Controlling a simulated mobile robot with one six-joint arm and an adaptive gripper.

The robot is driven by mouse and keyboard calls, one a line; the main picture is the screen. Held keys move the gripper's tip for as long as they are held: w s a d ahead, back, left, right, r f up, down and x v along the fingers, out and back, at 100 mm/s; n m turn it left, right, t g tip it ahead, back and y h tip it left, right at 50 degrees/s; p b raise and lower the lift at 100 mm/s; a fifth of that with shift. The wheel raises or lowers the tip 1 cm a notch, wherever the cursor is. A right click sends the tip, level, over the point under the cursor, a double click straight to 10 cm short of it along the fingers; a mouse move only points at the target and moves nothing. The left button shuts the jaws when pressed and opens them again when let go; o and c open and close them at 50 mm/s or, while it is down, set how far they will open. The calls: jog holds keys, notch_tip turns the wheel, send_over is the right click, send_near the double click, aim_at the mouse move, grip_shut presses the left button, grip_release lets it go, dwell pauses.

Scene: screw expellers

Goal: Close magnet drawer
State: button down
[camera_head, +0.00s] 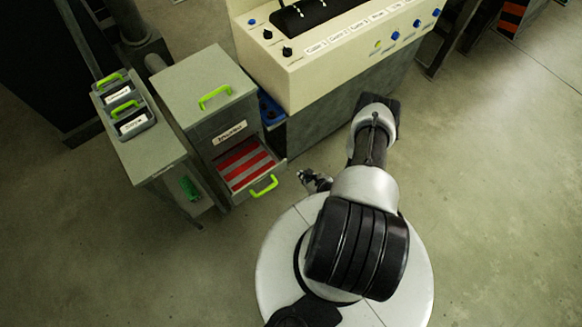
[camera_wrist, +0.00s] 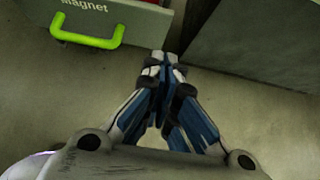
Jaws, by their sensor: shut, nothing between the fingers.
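The magnet drawer (camera_head: 242,188) stands pulled out of the grey cabinet, low on its front, with red and grey strips showing inside. Its green handle (camera_head: 264,186) faces me. In the wrist view, the drawer front (camera_wrist: 140,22) carries the label "Magnet" above the green handle (camera_wrist: 88,38). My gripper (camera_head: 315,179) is to the right of the handle in the head view. In the wrist view my gripper (camera_wrist: 164,64) is shut and empty, its fingertips to the right of the handle and apart from it.
The cream control console (camera_head: 330,70) stands behind on the right. The floor in front is clear.

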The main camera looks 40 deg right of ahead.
aim_at(285, 164)
jog(key=w+f, duration=0.1)
jog(key=w, duration=0.1)
jog(key=w+f+b, duration=0.1)
jog(key=w, duration=0.2)
jog(key=w+f, duration=0.2)
jog(key=w, duration=0.1)
jog(key=shift+w+a, duration=0.15)
jog(key=shift+b, duration=0.3)
